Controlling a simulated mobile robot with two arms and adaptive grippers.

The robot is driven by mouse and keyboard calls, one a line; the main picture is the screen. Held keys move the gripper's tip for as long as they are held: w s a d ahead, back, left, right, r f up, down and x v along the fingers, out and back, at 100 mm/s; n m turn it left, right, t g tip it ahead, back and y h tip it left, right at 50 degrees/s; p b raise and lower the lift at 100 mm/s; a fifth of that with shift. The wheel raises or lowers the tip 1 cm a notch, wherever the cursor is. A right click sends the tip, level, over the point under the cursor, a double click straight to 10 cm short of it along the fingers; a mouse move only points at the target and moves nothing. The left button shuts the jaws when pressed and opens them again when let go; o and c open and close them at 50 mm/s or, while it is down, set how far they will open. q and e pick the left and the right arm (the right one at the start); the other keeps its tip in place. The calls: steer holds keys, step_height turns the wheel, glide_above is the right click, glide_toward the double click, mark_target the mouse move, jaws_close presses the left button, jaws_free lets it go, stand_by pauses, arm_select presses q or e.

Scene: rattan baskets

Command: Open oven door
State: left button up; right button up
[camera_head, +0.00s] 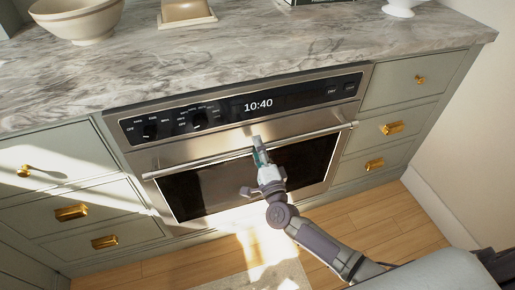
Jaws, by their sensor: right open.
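The oven (205,190) is built into the counter front below the worktop, with a dark glass door that looks shut. Its door handle (210,161) is a long metal bar across the top of the door. Above it a black control panel (220,112) shows 10:40. My right gripper (254,165) is open at the oven front, with one finger above the handle bar and the other lower, in front of the glass. I cannot tell whether it touches the bar. It hides the middle of the handle. My left gripper is not in view.
A grey marble worktop (150,60) carries a cream bowl (78,22) and a butter dish (187,12). Green drawers with brass handles flank the oven on both sides. The wooden floor (370,220) in front is clear except for a rug (265,280).

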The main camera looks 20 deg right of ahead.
jaws_close()
steer(key=shift+s+f, duration=0.1)
stand_by(0.4)
